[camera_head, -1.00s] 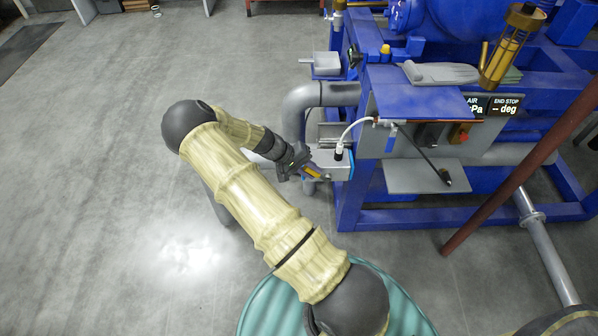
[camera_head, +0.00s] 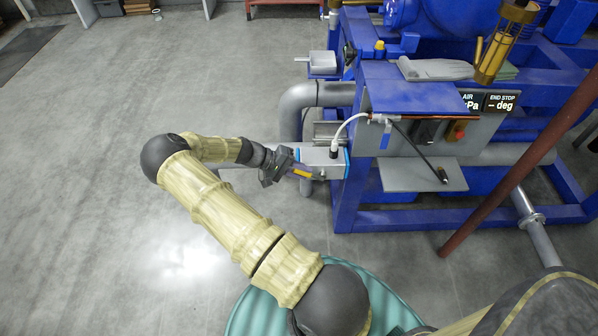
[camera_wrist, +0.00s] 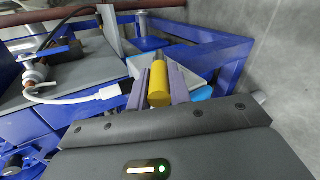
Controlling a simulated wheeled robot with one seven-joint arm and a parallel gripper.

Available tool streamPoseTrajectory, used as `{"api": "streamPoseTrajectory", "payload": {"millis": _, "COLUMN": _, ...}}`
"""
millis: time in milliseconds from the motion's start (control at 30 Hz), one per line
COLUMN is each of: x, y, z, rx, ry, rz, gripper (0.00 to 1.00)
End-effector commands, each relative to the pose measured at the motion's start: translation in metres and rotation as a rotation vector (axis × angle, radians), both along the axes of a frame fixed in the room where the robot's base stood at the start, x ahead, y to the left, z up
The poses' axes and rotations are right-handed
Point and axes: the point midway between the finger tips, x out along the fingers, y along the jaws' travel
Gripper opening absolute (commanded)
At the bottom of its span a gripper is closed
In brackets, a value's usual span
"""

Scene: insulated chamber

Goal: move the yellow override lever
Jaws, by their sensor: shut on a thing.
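The yellow override lever (camera_wrist: 158,84) shows in the wrist view as a short yellow cylinder between the two fingers. My gripper (camera_wrist: 160,88) is shut on it, with one finger on each side. In the head view the lever shows as a small yellow piece (camera_head: 302,174) at the fingertips of my gripper (camera_head: 300,171). It lies beside a grey box-shaped actuator (camera_head: 318,156) with a blue end, left of the blue frame. The lever's far end and its joint to the actuator are hidden.
A white hose (camera_head: 345,129) runs from the actuator to the panel. A blue frame (camera_head: 345,205) and a grey shelf (camera_head: 420,175) stand to the right. A dark red pole (camera_head: 510,185) slants at the right. The floor (camera_head: 90,190) at left is clear.

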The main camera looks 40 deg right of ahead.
Motion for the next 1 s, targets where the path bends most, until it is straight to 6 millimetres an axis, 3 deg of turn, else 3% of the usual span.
{"api": "streamPoseTrajectory", "payload": {"millis": 167, "x": -0.001, "y": 0.001, "z": -0.001, "rx": 0.002, "ry": 0.0, "rz": -0.002, "gripper": 0.0}}
{"api": "streamPoseTrajectory", "payload": {"millis": 200, "x": -0.001, "y": 0.001, "z": -0.001, "rx": 0.002, "ry": 0.0, "rz": -0.002, "gripper": 0.26}}
{"api": "streamPoseTrajectory", "payload": {"millis": 300, "x": 0.0, "y": 0.001, "z": -0.001, "rx": 0.001, "ry": 0.0, "rz": -0.001, "gripper": 0.41}}
{"api": "streamPoseTrajectory", "payload": {"millis": 667, "x": 0.002, "y": 0.003, "z": 0.002, "rx": 0.001, "ry": 0.0, "rz": 0.001, "gripper": 0.41}}
{"api": "streamPoseTrajectory", "payload": {"millis": 1000, "x": 0.03, "y": 0.039, "z": 0.028, "rx": 0.002, "ry": -0.004, "rz": 0.005, "gripper": 0.41}}
